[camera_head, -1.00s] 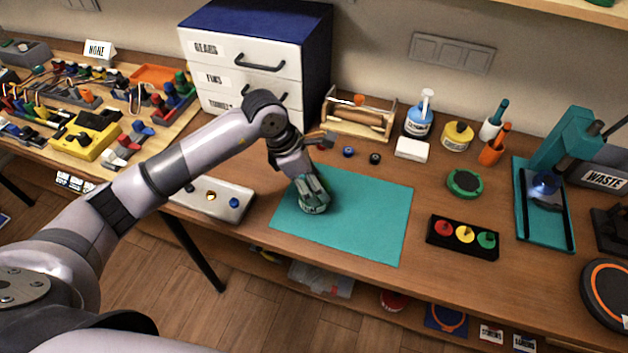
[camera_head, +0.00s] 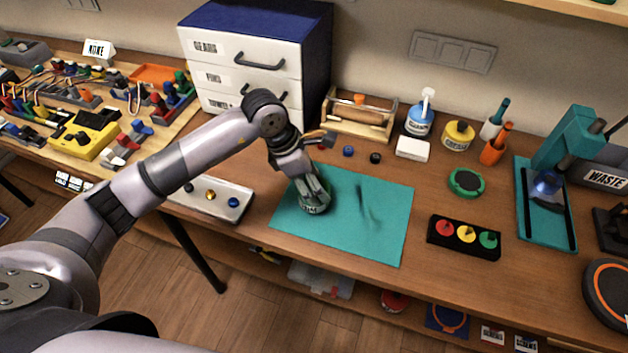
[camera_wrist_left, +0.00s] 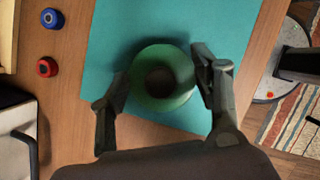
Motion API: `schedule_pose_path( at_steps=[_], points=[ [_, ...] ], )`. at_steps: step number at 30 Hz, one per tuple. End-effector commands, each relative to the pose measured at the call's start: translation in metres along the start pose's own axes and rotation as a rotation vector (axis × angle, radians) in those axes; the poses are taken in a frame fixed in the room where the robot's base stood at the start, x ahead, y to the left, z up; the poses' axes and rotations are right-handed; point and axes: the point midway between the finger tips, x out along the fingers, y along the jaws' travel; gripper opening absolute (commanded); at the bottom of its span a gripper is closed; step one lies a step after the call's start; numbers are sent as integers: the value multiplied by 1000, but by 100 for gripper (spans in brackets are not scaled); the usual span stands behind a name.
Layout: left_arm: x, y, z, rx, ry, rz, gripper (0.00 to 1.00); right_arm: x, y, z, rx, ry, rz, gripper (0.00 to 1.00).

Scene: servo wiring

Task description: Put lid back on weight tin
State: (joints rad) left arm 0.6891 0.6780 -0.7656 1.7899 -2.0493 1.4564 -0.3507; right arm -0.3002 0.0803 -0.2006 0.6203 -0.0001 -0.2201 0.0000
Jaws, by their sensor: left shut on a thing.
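My left gripper (camera_head: 312,188) is low over the teal mat, its fingers around a round green tin (camera_head: 314,208) with pale lettering on its side. In the left wrist view the tin (camera_wrist_left: 180,88) sits between the two fingers, a green ring with a dark round middle; I cannot tell whether that is an opening or a lid. The fingers hide much of the tin in the head view. A separate flat, round green piece (camera_head: 466,181) with a darker middle lies on the wood right of the mat; I cannot tell whether it is the lid. My right gripper is not in view.
The teal mat (camera_head: 350,235) is mostly clear, with a thin dark streak right of the gripper. A black tray (camera_head: 463,252) with red, yellow and green knobs stands to the right.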

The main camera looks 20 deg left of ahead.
Motion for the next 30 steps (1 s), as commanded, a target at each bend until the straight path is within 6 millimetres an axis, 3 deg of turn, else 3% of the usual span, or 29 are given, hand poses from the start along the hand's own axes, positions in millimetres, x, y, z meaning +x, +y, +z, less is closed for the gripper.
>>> schedule_pose_path(
  at_steps=[27,28,30],
  points=[
    [0,0,0,0,0,0,28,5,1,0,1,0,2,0],
    [0,0,0,0,0,0,58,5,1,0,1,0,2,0],
    [0,0,0,0,0,0,63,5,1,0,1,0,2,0]
  ],
)
